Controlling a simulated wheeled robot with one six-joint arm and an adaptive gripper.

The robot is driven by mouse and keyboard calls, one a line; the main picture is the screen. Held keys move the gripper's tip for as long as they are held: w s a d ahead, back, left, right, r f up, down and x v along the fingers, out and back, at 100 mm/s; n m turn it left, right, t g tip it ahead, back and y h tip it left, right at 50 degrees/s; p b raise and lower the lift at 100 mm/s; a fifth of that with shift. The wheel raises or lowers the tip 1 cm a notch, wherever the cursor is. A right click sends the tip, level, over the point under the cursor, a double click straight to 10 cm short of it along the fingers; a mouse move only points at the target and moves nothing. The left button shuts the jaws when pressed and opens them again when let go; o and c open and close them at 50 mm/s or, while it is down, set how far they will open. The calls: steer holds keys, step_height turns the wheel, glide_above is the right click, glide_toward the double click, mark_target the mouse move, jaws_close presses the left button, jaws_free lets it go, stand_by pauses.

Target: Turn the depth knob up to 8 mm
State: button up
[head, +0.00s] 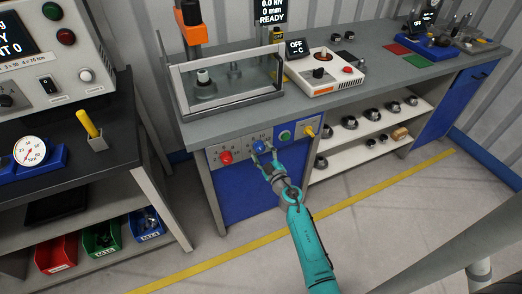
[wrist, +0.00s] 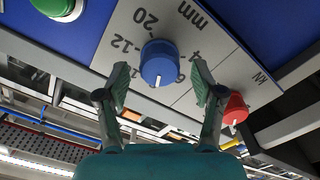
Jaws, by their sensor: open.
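The blue depth knob (wrist: 158,60) is on a light panel with a dial marked "mm"; 20, 12 and 4 are legible, and another mark is partly hidden. Its white pointer line shows at the knob's lower edge in the wrist view. It also shows on the bench front in the head view (head: 259,146). My gripper (wrist: 159,74) is open, with one finger on each side of the knob and a visible gap to both. My gripper in the head view (head: 263,155) is at the panel. The display (head: 270,10) reads 0.0 kN, 0 mm, READY.
A red knob (head: 226,157) marked kN is left of the blue knob in the head view. A green button (head: 284,135) and a yellow handle (head: 309,130) are to its right. A clear guarded press (head: 228,85) stands above on the bench. The floor in front is open.

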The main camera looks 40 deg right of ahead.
steer(key=v, duration=1)
steer(key=shift+s, duration=0.15)
steer(key=s+a+m+y, duration=0.2)
steer(key=s+a+y, duration=0.1)
steer(key=s+a, duration=1.45)
steer(key=s+a+r+g, duration=0.1)
steer(key=s+a+r, duration=0.1)
steer(key=s+r, duration=0.2)
steer(key=s+a+r+m+y, duration=0.1)
steer(key=s+a+r, duration=0.1)
steer(key=s, duration=0.8)
steer(key=s+a+r+m+g+y, duration=0.1)
steer(key=s+r, duration=0.4)
steer(key=s, duration=0.2)
steer(key=shift+a+r+g, duration=0.3)
steer(key=shift+a+r, duration=0.05)
steer(key=shift+a, duration=0.05)
